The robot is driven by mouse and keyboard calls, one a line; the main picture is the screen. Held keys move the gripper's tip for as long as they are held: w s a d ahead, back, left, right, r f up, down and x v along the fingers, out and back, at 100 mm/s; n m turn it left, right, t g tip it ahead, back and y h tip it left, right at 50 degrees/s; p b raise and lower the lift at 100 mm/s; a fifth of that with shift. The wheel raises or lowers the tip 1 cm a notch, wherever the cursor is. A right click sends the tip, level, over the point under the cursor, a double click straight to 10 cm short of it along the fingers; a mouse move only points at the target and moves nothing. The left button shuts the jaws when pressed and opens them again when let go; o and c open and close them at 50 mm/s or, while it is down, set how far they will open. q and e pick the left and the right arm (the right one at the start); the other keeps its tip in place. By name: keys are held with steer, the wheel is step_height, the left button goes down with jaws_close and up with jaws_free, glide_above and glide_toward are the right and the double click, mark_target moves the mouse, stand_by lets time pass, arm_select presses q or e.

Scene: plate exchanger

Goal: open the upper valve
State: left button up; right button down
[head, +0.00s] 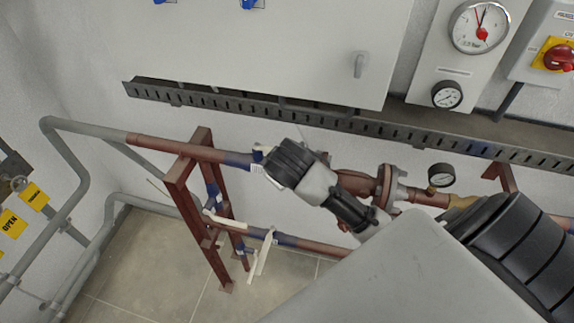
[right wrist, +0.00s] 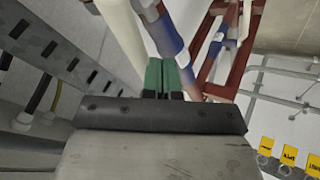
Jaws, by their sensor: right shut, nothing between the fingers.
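The upper valve (head: 257,155) sits on the upper red pipe in the head view, blue with a small cream part showing. My right gripper hides most of it. In the right wrist view a long cream handle (right wrist: 121,35) runs beside the blue pipe section (right wrist: 163,35). My right gripper (right wrist: 165,76) is shut and empty. Its green fingertips appear between the handle and the pipe; I cannot tell whether they touch either. In the head view the arm reaches in from the lower right, and the fingertips are hidden. My left gripper is not in view.
A lower pipe with cream handles (head: 262,252) runs below, beside a red frame (head: 181,178). A slotted cable tray (head: 222,100) runs above, under a grey cabinet (head: 290,45). A gauge (head: 441,175) stands on the pipe. Yellow labels (head: 12,222) are at the left.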

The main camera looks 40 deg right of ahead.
steer(key=d+n, duration=0.1)
steer(key=d+n+y, duration=0.1)
steer(key=d, duration=0.1)
steer(key=d+n, duration=0.1)
steer(key=shift+w+d+t+y, duration=0.15)
steer(key=shift+w+t+y, duration=0.25)
steer(key=shift+w+d, duration=0.25)
steer(key=shift+d, duration=0.15)
steer(key=shift+r, duration=0.1)
steer(key=b+v, duration=0.1)
steer(key=v, duration=0.9)
steer(key=shift+s+a+r+b, duration=0.15)
steer(key=shift+s+r+b, duration=0.15)
steer(key=shift+b, duration=0.1)
